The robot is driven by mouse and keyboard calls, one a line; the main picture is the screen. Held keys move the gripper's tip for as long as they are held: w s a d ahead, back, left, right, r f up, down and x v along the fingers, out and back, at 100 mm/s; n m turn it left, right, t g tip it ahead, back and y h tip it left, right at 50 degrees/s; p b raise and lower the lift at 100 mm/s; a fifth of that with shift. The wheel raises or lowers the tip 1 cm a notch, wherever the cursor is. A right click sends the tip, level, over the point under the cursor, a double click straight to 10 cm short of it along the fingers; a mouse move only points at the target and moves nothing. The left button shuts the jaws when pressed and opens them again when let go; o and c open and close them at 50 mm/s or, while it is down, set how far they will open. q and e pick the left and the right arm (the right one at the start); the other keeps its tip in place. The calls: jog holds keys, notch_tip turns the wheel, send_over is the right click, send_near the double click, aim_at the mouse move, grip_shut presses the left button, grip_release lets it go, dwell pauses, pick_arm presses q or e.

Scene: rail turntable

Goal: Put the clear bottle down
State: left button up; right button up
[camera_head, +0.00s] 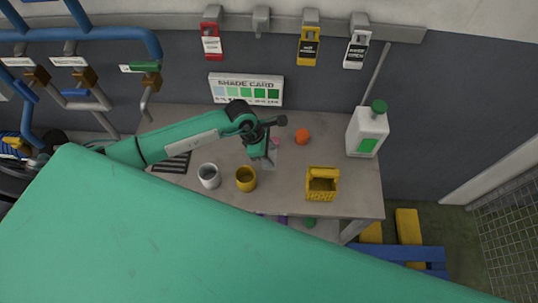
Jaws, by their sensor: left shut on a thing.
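My left gripper (262,150) reaches in from the left over the middle of the grey table (340,200). It is shut on a small, pale see-through thing, which looks like the clear bottle (270,160). The gripper and wrist hide much of the bottle. I cannot tell whether its base touches the table. A pinkish spot shows beside it. My right gripper is not in view.
A white cup (209,176) and a yellow cup (246,179) stand in front of the gripper. An orange ball (302,136), a yellow caddy (322,184) and a white jug (367,131) stand to the right. A shade card (246,90) is at the back.

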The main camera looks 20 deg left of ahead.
pick_arm(q)
notch_tip(320, 180, down, 3)
jog(key=shift+f+p, duration=0.1)
jog(key=shift+p, duration=0.5)
jog(key=shift+f, duration=0.15)
jog(key=shift+f, duration=0.1)
jog(key=shift+f+b, duration=0.15)
jog(key=shift+b, duration=0.15)
jog(key=o, duration=1)
